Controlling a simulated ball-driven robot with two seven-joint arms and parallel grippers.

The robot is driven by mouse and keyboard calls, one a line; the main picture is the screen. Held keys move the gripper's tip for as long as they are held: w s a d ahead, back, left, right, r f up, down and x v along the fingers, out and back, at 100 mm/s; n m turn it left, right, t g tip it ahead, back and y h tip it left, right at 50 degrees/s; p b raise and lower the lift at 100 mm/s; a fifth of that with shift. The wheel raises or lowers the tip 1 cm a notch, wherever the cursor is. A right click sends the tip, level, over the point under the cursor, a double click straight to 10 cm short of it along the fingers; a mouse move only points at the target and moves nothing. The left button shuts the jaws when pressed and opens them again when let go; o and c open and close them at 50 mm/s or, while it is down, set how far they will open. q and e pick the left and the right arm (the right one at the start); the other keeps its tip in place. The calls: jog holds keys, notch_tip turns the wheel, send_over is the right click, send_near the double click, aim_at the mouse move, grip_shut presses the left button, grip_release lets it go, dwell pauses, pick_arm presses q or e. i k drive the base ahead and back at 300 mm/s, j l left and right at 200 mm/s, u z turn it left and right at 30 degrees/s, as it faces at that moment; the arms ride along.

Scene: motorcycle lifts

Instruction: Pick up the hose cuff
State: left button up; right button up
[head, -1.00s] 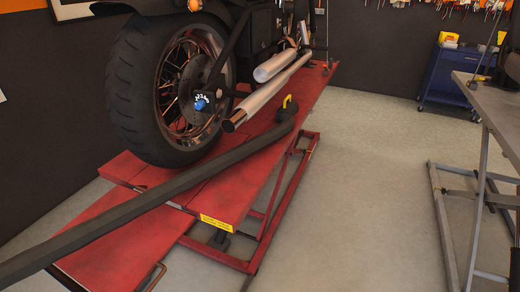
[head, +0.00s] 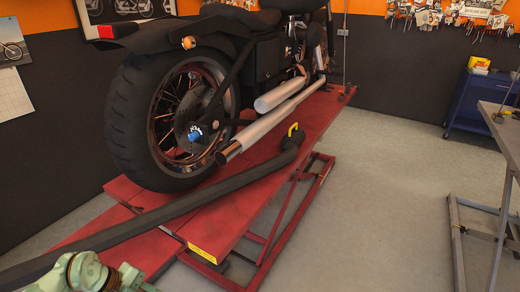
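The hose cuff (head: 289,143) is the dark end piece of a thick black hose, with a yellow handle (head: 294,129) on top. It rests on the red lift platform (head: 228,218), near the platform's right edge, beside the exhaust pipe tip. The black hose (head: 150,222) runs from it down to the lower left across the platform. A pale green link of my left arm shows at the bottom left, in front of the hose. Neither gripper is in view.
A black motorcycle stands on the lift, its rear tire (head: 121,118) and chrome exhaust (head: 268,125) close to the cuff. Open grey floor (head: 375,200) lies to the right. A metal table (head: 503,125) and a blue cart (head: 478,105) stand at the right.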

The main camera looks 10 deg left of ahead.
aim_at(297, 135)
jog(key=i+l+u, duration=0.3)
jog(key=i+l, duration=0.2)
jog(key=i+l+u, duration=0.35)
jog(key=l, duration=0.3)
jog(key=i+l+u, duration=0.15)
jog(key=i+l, duration=0.15)
jog(key=i+l+u, duration=0.15)
jog(key=l, duration=0.35)
jog(key=i+l+u, duration=0.15)
jog(key=l, duration=0.25)
jog(key=i+l+u, duration=0.2)
jog(key=l, duration=0.2)
jog(key=i+l+u, duration=0.35)
jog(key=l, duration=0.6)
jog(key=i+l+u, duration=0.1)
jog(key=l+u, duration=0.3)
jog(key=l, duration=0.55)
jog(key=l+u, duration=0.35)
jog(key=l, duration=0.7)
jog(key=i+l+u, duration=0.45)
jog(key=l, duration=0.3)
jog(key=k, duration=0.1)
